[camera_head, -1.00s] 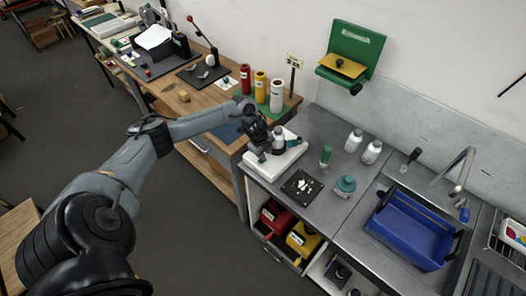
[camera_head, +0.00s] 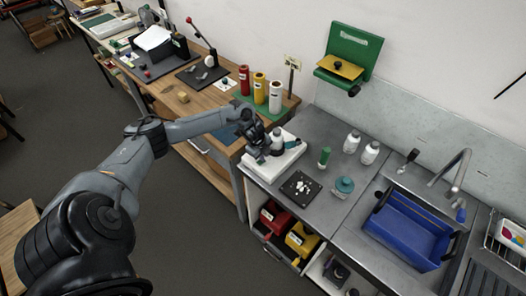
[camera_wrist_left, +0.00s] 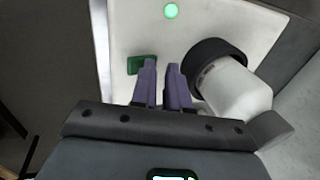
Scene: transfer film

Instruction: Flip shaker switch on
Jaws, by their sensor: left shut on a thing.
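The white shaker (camera_head: 288,157) sits at the left end of the grey counter. A white bottle with a dark collar (camera_wrist_left: 238,92) is on it, right of my fingers in the left wrist view. My left gripper (camera_head: 261,154) is at the shaker's near left side, and its purple fingers (camera_wrist_left: 162,66) are nearly together. The green switch (camera_wrist_left: 134,65) is beside and partly behind the left fingertip. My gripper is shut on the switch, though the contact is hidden. A round green light (camera_wrist_left: 171,11) glows on the shaker. My right gripper is out of view.
A black pad with white pieces (camera_head: 300,187), a green-capped tube (camera_head: 324,158), a teal-lidded jar (camera_head: 343,187) and white bottles (camera_head: 369,153) stand right of the shaker. A blue bin (camera_head: 410,230) is in the sink. Coloured cylinders (camera_head: 260,88) stand behind my arm.

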